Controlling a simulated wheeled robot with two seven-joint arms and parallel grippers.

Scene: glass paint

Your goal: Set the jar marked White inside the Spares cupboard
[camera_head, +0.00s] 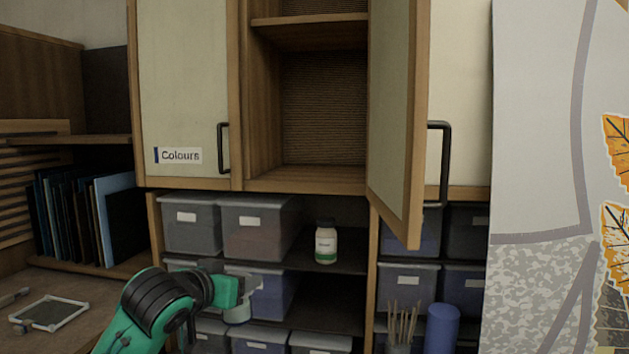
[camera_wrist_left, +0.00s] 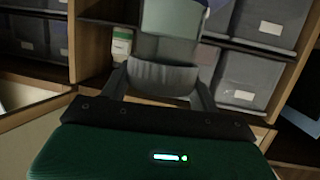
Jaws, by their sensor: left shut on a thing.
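My left gripper (camera_head: 250,287) is shut on a pale grey jar (camera_head: 238,312) in front of the lower shelves. In the left wrist view the gripper (camera_wrist_left: 160,88) has a finger on each side of this jar (camera_wrist_left: 170,20); I cannot read any marking on it. Another jar with a dark lid and a white and green label (camera_head: 326,245) stands upright on the middle shelf, right of the gripper; its lettering is too small to read. Above it is an open, empty cupboard (camera_head: 325,110) with its door (camera_head: 398,110) swung out to the right. No Spares label shows. My right gripper is out of view.
A shut cupboard labelled Colours (camera_head: 180,156) is left of the open one. Grey bins (camera_head: 258,228) fill much of the lower shelves. The open door's edge and black handle (camera_head: 441,165) stick out. A blue cylinder (camera_head: 442,328) and thin sticks (camera_head: 402,328) stand at lower right.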

